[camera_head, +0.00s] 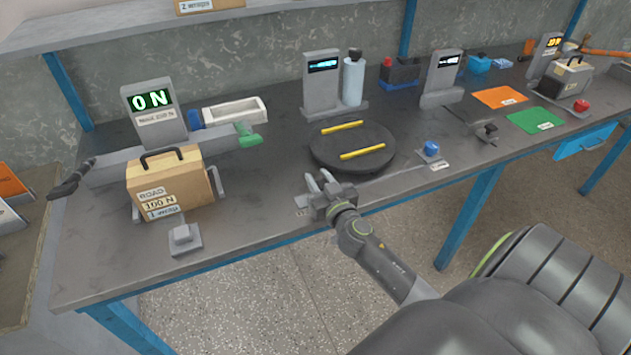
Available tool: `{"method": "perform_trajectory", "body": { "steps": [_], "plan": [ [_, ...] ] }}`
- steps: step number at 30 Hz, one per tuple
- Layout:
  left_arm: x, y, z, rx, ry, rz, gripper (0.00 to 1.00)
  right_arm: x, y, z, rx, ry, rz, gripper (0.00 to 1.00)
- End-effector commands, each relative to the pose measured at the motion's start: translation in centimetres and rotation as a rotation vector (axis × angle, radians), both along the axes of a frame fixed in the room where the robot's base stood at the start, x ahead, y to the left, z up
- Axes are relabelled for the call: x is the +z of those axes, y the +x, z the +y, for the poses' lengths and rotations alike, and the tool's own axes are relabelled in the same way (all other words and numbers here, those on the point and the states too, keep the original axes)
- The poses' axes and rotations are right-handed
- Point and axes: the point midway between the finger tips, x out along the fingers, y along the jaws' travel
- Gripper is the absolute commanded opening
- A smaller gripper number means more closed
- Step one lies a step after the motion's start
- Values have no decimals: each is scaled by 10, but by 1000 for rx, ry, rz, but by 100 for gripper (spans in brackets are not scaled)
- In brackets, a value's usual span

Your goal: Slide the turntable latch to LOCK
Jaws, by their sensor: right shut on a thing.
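The round black turntable (325,153) with two yellow strips lies flat in the middle of the bench. My right gripper (318,185) is at the bench's front, just in front of and left of the turntable. It is shut on a small part there, which I take to be the turntable latch; the fingers hide most of it. A small pale label (301,201) shows beside the fingers, too small to read. My left gripper is out of view.
A cardboard box (190,182) marked 100 N stands left on the bench, by a display (152,100) reading 0 N. A blue button (431,148) is right of the turntable. Orange (499,97) and green (535,119) mats lie farther right.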

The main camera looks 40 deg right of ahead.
Motion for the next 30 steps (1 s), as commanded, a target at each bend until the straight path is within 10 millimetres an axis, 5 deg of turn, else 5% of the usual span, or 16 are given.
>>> {"method": "perform_trajectory", "body": {
  "steps": [2, 3, 7, 20, 30],
  "plan": [
    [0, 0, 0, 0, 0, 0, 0, 0, 0, -2, -5, -3, 3, 0],
    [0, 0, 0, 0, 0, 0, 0, 0, 0, -2, -5, -3, 3, 34],
    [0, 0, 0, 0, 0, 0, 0, 0, 0, -2, -4, -3, 3, 51],
    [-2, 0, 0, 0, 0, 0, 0, -1, -10, 1, -3, -2, 1, 51],
    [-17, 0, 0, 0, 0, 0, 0, -4, -74, 16, -3, -1, 3, 51]
  ]
}}
